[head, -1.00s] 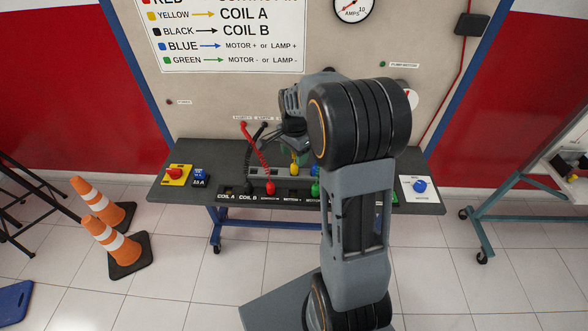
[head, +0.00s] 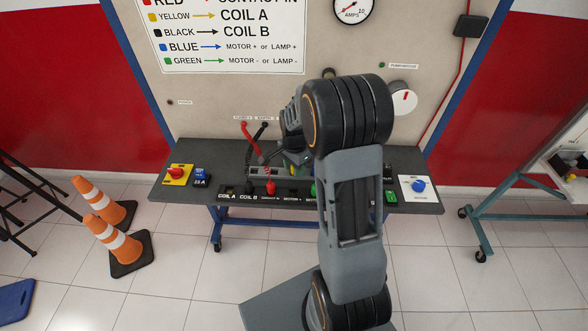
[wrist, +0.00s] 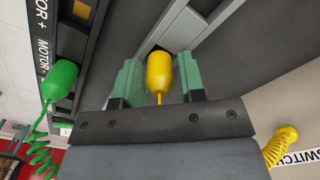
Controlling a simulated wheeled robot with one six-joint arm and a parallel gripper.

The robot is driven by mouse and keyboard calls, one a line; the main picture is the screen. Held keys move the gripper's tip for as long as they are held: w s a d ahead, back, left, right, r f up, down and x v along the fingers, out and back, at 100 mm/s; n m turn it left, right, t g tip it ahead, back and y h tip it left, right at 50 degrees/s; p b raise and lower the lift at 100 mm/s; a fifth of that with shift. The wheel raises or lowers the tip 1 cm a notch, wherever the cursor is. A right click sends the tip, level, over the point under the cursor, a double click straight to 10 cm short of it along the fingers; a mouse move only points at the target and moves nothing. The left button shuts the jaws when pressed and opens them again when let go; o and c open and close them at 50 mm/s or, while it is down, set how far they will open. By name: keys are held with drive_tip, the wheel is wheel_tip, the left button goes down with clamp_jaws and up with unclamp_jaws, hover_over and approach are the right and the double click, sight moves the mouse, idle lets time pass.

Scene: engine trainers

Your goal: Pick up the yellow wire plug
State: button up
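In the wrist view the yellow wire plug (wrist: 159,72) sits between the two green fingers of my gripper (wrist: 161,80). Narrow gaps show on both sides of the plug, so the fingers look open around it. A thin yellow wire hangs from the plug toward the gripper body. A coiled yellow wire (wrist: 280,147) shows at the lower right. In the head view my arm hides the plug and most of my gripper.
A green plug (wrist: 61,80) with a coiled wire is left of my gripper. On the table (head: 170,193) are a red plug (head: 270,187), a red switch (head: 176,171) and a blue knob (head: 419,186). The panel (head: 215,110) rises behind.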

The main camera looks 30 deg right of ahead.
drive_tip(key=c, duration=0.6)
drive_tip(key=shift+r, duration=0.15)
